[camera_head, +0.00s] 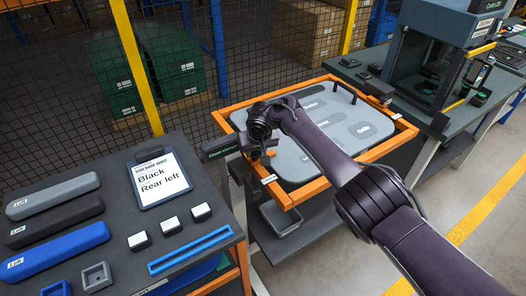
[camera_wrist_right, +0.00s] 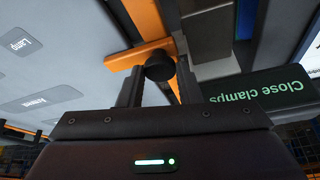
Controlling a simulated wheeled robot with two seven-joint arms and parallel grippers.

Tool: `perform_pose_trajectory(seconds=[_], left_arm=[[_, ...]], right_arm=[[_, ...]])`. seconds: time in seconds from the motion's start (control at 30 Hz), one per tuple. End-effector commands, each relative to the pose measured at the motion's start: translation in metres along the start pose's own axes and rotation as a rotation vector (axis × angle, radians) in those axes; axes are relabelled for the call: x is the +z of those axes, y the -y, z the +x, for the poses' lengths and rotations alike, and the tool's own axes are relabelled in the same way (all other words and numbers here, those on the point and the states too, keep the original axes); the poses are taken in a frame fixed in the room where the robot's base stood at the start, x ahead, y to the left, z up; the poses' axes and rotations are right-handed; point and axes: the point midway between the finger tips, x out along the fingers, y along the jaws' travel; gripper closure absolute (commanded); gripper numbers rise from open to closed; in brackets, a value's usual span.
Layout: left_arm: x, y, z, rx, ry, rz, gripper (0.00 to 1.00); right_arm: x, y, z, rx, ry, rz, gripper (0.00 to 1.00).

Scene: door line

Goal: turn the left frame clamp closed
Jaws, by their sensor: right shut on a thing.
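My right gripper (camera_head: 262,148) is at the left side of the orange frame (camera_head: 286,193), over the left frame clamp, which it mostly hides in the head view. In the right wrist view, a dark round knob (camera_wrist_right: 160,67) of the left clamp sits between the fingertips of my right gripper (camera_wrist_right: 160,85), which is shut on it. An orange bar (camera_wrist_right: 125,62) shows behind the knob. I cannot tell the clamp's turn angle. The frame holds a grey door panel (camera_head: 310,165) with several labelled areas. My left gripper is not in view.
A sign reading "Close clamps" (camera_wrist_right: 265,88) is beside the gripper. Another dark clamp (camera_head: 375,88) is at the frame's far right corner. A left bench (camera_head: 110,165) holds a clipboard (camera_head: 163,180) and several handles. A glass-sided cabinet (camera_head: 435,65) stands at the right.

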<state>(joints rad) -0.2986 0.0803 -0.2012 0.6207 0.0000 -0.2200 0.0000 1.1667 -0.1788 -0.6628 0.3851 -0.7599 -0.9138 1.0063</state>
Motion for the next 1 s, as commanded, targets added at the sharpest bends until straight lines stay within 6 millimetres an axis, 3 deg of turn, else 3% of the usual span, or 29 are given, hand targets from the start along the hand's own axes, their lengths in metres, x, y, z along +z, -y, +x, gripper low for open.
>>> perform_pose_trajectory(seconds=[0.43, 0.47, 0.6, 1.0], left_arm=[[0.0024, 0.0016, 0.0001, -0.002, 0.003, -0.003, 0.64], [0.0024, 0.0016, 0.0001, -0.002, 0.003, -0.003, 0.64], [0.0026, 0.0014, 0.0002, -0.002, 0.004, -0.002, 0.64], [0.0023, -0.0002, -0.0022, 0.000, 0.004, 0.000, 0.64]], right_arm=[[-0.0027, 0.0016, -0.0014, 0.003, -0.005, 0.010, 1.00], [-0.0027, 0.0015, -0.0014, 0.003, -0.005, 0.010, 0.66], [-0.0020, 0.0015, -0.0010, 0.003, -0.004, 0.009, 0.48], [-0.0020, 0.0021, -0.0060, 0.001, -0.002, 0.006, 0.47]])
